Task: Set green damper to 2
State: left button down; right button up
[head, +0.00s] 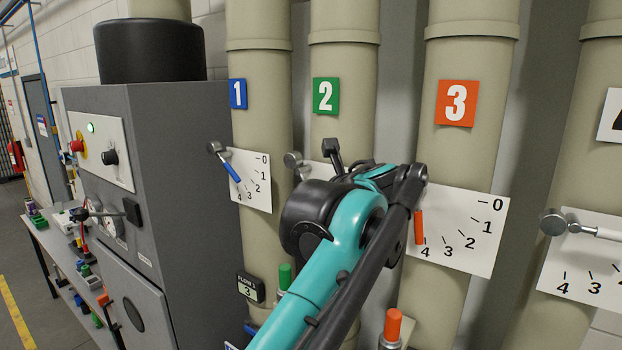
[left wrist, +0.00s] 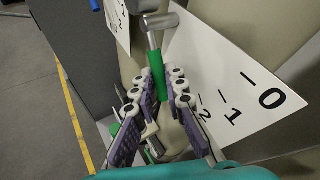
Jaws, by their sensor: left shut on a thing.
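The green damper has a metal pivot (head: 293,160) and a white scale plate on pipe 2, under the green number sign (head: 326,95). In the head view my left arm covers most of its plate and its handle. In the left wrist view the green handle (left wrist: 156,68) hangs down from the pivot, and the scale plate (left wrist: 235,85) shows 0, 1 and 2 to its right. My left gripper (left wrist: 158,92) is shut on the green handle, its purple-padded fingers on both sides. The handle lies on the far side of 2 from 0; its exact reading is hidden. My right gripper is out of view.
The blue damper (head: 231,171) is close on the left and the orange damper handle (head: 418,227) close on the right, near 4. A green-topped post (head: 285,276) and an orange-topped post (head: 393,325) stand below. A grey cabinet (head: 185,200) is at left.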

pick_arm(q)
jog(key=shift+s+d+r+n+g+h+p, duration=0.2)
jog(key=shift+r+g+h+p, duration=0.25)
jog(key=shift+p, duration=0.55)
jog(key=shift+d+r+n+g+h+p, duration=0.1)
jog(key=shift+r+n+g+h+p, duration=0.3)
jog(key=shift+p, duration=0.55)
jog(key=shift+f, duration=0.15)
jog(key=c, duration=1.6)
grip_release()
jog(key=shift+o, duration=0.2)
jog(key=shift+s, duration=0.1)
jog(key=v, duration=1.2)
jog(key=shift+d, duration=0.1)
